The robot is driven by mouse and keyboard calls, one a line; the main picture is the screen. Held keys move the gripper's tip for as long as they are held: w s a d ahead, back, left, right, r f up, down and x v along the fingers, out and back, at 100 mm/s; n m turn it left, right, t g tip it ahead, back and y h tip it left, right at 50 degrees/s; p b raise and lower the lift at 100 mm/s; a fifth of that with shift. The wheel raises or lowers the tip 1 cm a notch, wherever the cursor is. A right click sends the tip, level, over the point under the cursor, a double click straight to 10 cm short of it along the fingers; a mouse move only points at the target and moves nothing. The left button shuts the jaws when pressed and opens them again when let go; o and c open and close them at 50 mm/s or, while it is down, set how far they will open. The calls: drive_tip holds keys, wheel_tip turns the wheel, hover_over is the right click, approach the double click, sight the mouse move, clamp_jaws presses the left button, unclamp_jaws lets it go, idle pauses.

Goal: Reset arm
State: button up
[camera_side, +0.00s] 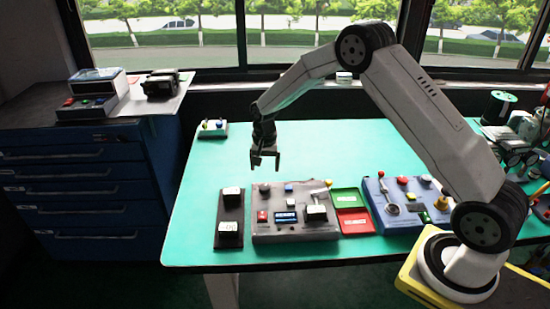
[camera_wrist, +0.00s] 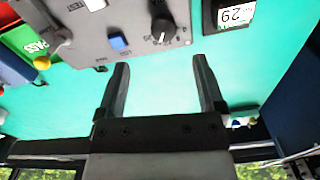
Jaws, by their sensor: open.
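My gripper (camera_side: 264,163) hangs above the green table, behind the grey control panel, pointing down. In the wrist view my gripper (camera_wrist: 160,75) has its two dark fingers spread apart with nothing between them. The grey control panel (camera_side: 285,228) carries a small display, a red button, a blue button, a knob and a black block with a white top. In the wrist view the panel (camera_wrist: 110,30) shows a black knob (camera_wrist: 162,30) and a blue button (camera_wrist: 119,43) just beyond the fingertips.
A dark rack (camera_side: 229,218) with two white-topped blocks stands left of the panel. Green (camera_side: 345,198) and red (camera_side: 355,222) trays and a blue panel (camera_side: 383,190) lie to its right. A small box (camera_side: 212,128) with coloured buttons sits behind. The green table (camera_side: 330,150) is clear around my gripper.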

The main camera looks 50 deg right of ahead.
drive_tip(key=s+a+r+n, duration=0.2)
drive_tip(key=s+r+n, duration=0.1)
drive_tip(key=s, duration=0.5)
drive_tip(key=s+a+r+n+t, duration=0.1)
drive_tip(key=s+a+r+n, duration=0.2)
drive_tip(key=s, duration=0.5)
drive_tip(key=s+a+r+n+t, duration=0.1)
drive_tip(key=s+a+r+n, duration=0.1)
drive_tip(key=s, duration=0.6)
drive_tip(key=shift+s+a+r+n, duration=0.25)
drive_tip(key=shift+s+r+n, duration=0.15)
drive_tip(key=shift+n, duration=0.8)
drive_tip(key=shift+w, duration=0.1)
